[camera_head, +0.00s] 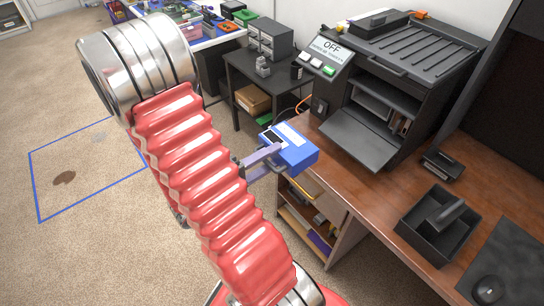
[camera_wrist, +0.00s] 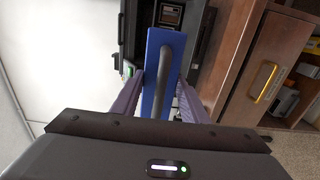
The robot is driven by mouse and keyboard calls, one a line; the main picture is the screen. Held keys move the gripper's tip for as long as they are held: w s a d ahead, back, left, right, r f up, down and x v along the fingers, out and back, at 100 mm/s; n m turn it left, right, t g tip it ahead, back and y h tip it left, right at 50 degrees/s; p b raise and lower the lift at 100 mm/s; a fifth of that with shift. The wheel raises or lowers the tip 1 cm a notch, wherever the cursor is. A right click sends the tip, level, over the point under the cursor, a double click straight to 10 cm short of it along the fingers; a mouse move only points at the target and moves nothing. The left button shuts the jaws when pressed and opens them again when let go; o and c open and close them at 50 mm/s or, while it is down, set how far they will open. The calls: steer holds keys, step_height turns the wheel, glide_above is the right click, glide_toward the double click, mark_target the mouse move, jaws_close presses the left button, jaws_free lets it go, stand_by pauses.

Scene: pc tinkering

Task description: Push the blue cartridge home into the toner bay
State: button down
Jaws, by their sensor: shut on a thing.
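The blue cartridge (camera_head: 290,150) is a blue block with a white label, held in the air by the desk's left edge in the head view. My gripper (camera_head: 264,160) is shut on it, its purple fingers at the cartridge's left side. In the wrist view the blue cartridge (camera_wrist: 153,85) stands between the two fingers, with a dark handle along its near face. The black printer (camera_head: 395,95) stands on the desk with its front flap (camera_head: 358,138) folded down and its bay open. The cartridge is apart from the printer, to the left of the flap.
The wooden desk (camera_head: 372,192) carries a black tray (camera_head: 438,225), a small dark item (camera_head: 440,163) and a mouse (camera_head: 488,290). Open shelves (camera_head: 312,212) are below. A dark side table (camera_head: 262,82) stands behind.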

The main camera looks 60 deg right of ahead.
steer(key=shift+f+x, duration=0.25)
steer(key=shift+x, duration=4.55)
steer(key=shift+f+x, duration=0.25)
steer(key=shift+x, duration=4.5)
steer(key=shift+f+x, duration=0.25)
steer(key=shift+x, duration=4.55)
steer(key=shift+f, duration=0.15)
steer(key=shift+x, duration=1.9)
steer(key=shift+x, duration=1.4)
